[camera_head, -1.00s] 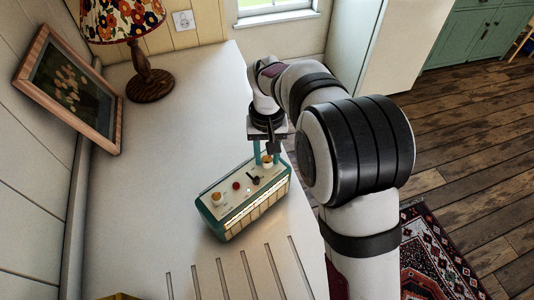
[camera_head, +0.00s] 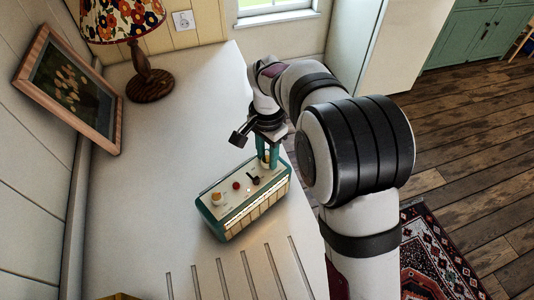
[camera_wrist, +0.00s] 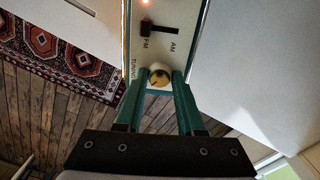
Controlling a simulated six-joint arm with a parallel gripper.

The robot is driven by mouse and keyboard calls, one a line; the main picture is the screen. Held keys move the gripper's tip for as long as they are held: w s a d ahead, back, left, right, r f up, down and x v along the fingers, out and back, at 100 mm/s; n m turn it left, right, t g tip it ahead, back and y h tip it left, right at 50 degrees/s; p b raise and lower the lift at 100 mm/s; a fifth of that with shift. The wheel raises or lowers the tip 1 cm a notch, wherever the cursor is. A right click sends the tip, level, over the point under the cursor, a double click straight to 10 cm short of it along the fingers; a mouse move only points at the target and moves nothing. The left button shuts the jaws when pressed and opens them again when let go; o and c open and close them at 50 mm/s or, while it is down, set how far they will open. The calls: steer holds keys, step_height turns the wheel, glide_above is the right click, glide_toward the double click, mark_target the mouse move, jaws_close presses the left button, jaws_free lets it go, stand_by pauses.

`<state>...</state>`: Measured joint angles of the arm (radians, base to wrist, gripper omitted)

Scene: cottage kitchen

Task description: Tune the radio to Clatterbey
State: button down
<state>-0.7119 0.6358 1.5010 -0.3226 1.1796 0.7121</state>
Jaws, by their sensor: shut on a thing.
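The teal and cream radio (camera_head: 228,213) stands on the counter, with its dial strip (camera_head: 258,209) along the front edge too small to read. My gripper (camera_head: 267,160) points down over its far right end. In the wrist view, my gripper's teal fingers (camera_wrist: 158,80) are shut on the round tuning knob (camera_wrist: 159,77), beside the word TUNING. The knob has a dark mark on its pale top. A black FM/AM lever (camera_wrist: 160,28) sits beyond it. A red button (camera_head: 236,186) and another cream knob (camera_head: 216,198) are farther left on the top.
A lamp (camera_head: 150,85) and a leaning picture frame (camera_head: 70,85) stand at the back left. Grooves (camera_head: 248,272) mark the counter in front of the radio. The counter left of the radio is clear.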

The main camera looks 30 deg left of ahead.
mark_target(267, 160)
steer(key=shift+m, duration=0.6)
steer(key=c, duration=0.5)
jaws_free()
step_height(267, 160, up, 16)
steer(key=shift+f, duration=0.1)
